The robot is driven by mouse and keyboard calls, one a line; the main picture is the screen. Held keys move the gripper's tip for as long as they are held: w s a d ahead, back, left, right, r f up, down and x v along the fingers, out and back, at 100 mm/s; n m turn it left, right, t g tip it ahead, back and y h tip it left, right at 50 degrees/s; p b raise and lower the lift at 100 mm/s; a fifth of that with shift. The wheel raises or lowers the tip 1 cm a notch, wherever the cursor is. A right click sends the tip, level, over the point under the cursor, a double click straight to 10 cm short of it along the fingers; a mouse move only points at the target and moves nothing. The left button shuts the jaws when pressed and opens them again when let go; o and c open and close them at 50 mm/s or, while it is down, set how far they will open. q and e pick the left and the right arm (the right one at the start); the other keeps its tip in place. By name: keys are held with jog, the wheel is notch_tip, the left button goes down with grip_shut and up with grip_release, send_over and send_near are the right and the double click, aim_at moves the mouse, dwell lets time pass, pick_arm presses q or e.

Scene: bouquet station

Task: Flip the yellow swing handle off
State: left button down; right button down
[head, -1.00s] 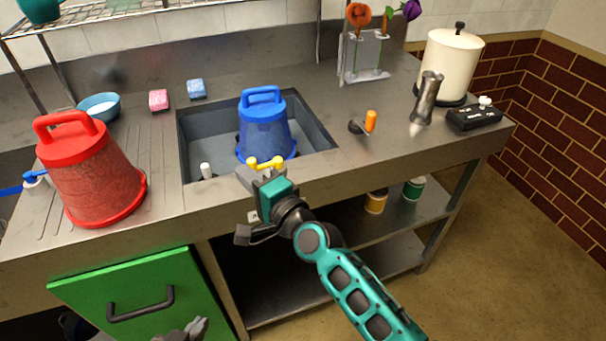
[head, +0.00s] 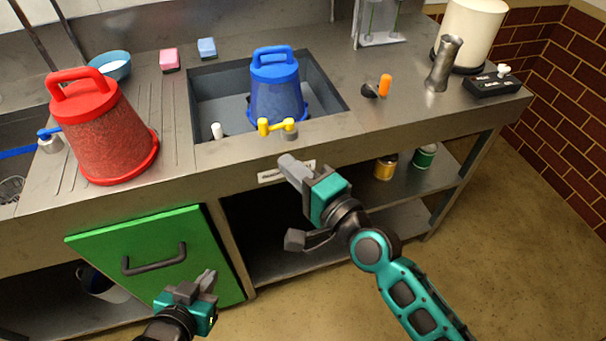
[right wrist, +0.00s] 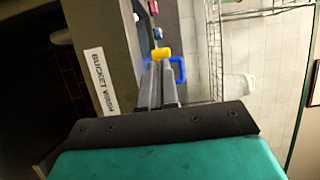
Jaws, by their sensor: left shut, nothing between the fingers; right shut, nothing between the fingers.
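The yellow swing handle (head: 275,126) sits at the front edge of the sink, on a small grey base, with its bar lying to the left across the counter edge. In the right wrist view the yellow handle (right wrist: 161,53) shows just beyond my fingertips. My right gripper (head: 290,168) is shut and empty, in front of the counter edge and a little below the handle, apart from it in the head view. My left gripper (head: 208,280) is shut and empty, low in front of the green cabinet door (head: 150,255).
A blue bucket (head: 277,90) stands in the sink (head: 218,85) behind the handle. A red bucket (head: 105,135) stands on the counter at left. An orange-handled lever (head: 385,85) is to the right. A "BUCKET WASH" label (right wrist: 102,80) is on the counter front.

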jog(key=v, duration=0.2)
jog(key=shift+s+d, duration=0.25)
jog(key=shift+s, duration=0.05)
dwell(0.3)
